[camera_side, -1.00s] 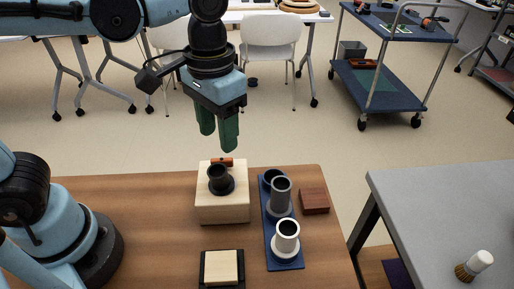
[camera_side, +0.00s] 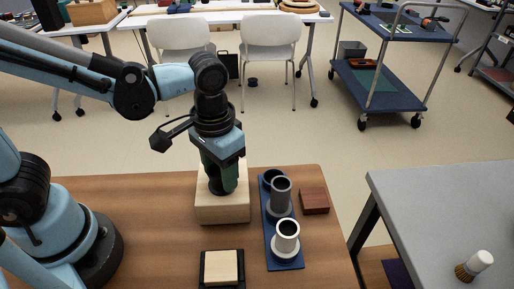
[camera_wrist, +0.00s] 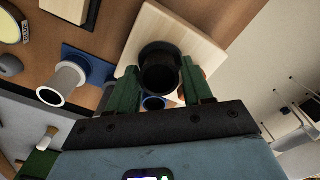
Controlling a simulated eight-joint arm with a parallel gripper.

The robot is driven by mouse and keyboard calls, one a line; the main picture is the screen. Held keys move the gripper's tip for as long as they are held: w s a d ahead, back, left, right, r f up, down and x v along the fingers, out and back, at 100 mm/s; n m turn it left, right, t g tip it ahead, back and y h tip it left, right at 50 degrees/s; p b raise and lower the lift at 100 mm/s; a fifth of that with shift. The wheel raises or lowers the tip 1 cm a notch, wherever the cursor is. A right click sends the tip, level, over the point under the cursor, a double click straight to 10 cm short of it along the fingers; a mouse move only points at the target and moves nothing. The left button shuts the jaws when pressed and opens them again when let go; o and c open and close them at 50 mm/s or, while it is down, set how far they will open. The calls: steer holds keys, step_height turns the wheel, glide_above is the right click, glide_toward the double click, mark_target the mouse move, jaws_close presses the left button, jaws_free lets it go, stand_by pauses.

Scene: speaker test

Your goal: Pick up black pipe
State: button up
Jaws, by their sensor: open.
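The black pipe (camera_wrist: 160,56) is a short open tube with a wider base. It stands upright on a pale wooden block (camera_side: 221,213), and its black base (camera_side: 222,191) shows at the fingertips in the side view. My gripper (camera_side: 221,183) is lowered over the block, with its green fingers around the pipe. In the wrist view the fingers of my open gripper (camera_wrist: 160,76) are on the left and right of the pipe. I cannot tell whether either finger touches it. The pipe's upper part is mostly hidden in the side view.
A blue rack (camera_side: 285,264) right of the block holds a grey pipe (camera_side: 281,195) and a white pipe (camera_side: 286,236). A red-brown block (camera_side: 314,201) lies beyond it. A pale square on a black base (camera_side: 222,268) is in front.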

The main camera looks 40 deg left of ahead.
steer(key=shift+f, duration=0.2)
steer(key=shift+c, duration=0.3)
steer(key=c, duration=0.6)
steer(key=shift+r, duration=0.15)
